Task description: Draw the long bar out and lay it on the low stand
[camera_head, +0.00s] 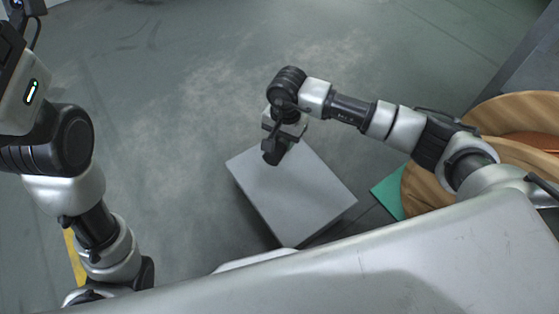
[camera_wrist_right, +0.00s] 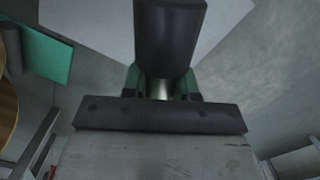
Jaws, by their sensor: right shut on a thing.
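The low stand is a grey flat-topped block (camera_head: 300,195) on the floor in the middle of the head view. My right gripper (camera_head: 277,141) is over its far left part. In the right wrist view my right gripper (camera_wrist_right: 162,88) has green-edged fingers shut on a short bright metal section of the bar (camera_wrist_right: 160,88). A thick dark cylindrical piece extends from there toward the top of that view, over the pale stand top (camera_wrist_right: 222,22). The bar's full length and far end are hidden. My left arm is at the left edge; its fingers are not seen.
A wooden reel (camera_head: 515,110) stands at the right, by a green patch (camera_head: 388,193) on the floor. A pale panel (camera_head: 400,265) fills the bottom of the head view. Grey floor left of and beyond the stand is clear. A yellow floor line (camera_head: 75,258) shows at lower left.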

